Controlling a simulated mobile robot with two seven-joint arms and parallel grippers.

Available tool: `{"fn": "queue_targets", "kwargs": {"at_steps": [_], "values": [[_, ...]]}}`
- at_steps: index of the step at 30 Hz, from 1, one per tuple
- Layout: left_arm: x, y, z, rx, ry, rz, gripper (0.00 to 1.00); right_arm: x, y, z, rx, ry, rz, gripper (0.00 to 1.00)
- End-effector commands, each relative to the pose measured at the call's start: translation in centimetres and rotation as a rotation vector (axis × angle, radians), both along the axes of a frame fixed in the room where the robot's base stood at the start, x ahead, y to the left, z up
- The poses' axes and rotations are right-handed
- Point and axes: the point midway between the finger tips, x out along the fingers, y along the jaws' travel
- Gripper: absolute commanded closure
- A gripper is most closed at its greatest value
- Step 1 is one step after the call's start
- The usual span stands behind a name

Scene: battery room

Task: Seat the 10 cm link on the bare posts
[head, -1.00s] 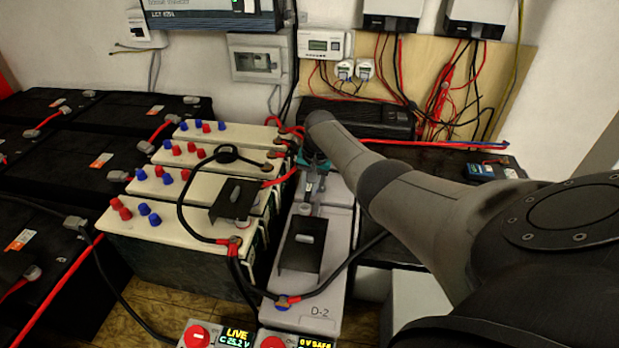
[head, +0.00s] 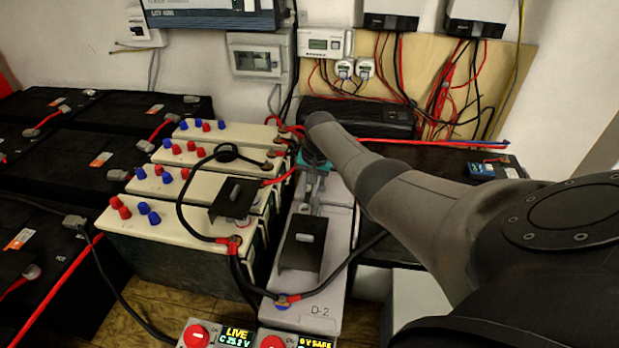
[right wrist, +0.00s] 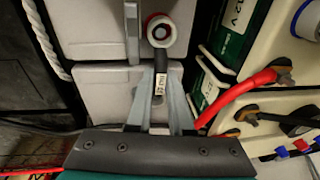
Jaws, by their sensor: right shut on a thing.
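My right gripper (head: 314,196) is over the grey batteries, right of the cream battery row. In the right wrist view its two fingers (right wrist: 161,95) are shut on a short dark link with a white label (right wrist: 160,84). The link's far end is a ring with red and white (right wrist: 160,30), above the upper grey case (right wrist: 95,30). I cannot tell whether the ring touches a post. In the head view the link and the bare posts are hard to make out. My left gripper is not in view.
The grey battery marked D-2 (head: 322,308) carries a black cover (head: 303,246) and a black cable lug (head: 283,301). Cream batteries (head: 120,222) with red and blue caps stand close on the left. A red cable (right wrist: 240,95) runs near the fingers. Displays read LIVE and 0 V SAFE.

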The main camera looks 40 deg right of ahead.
Motion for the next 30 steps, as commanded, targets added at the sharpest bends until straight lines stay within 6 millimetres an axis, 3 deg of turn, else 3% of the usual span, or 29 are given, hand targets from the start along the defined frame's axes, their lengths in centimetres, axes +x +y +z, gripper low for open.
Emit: {"fn": "queue_targets", "kwargs": {"at_steps": [26,27,30], "values": [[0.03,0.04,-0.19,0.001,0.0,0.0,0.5,0.03,-0.01,-0.44,0.0,-0.001,0.0,1.0],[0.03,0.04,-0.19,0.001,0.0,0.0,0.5,0.02,-0.01,-0.44,0.0,-0.001,0.0,0.77],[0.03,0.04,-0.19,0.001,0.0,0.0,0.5,0.03,-0.01,-0.45,0.0,-0.001,0.0,0.65]]}}
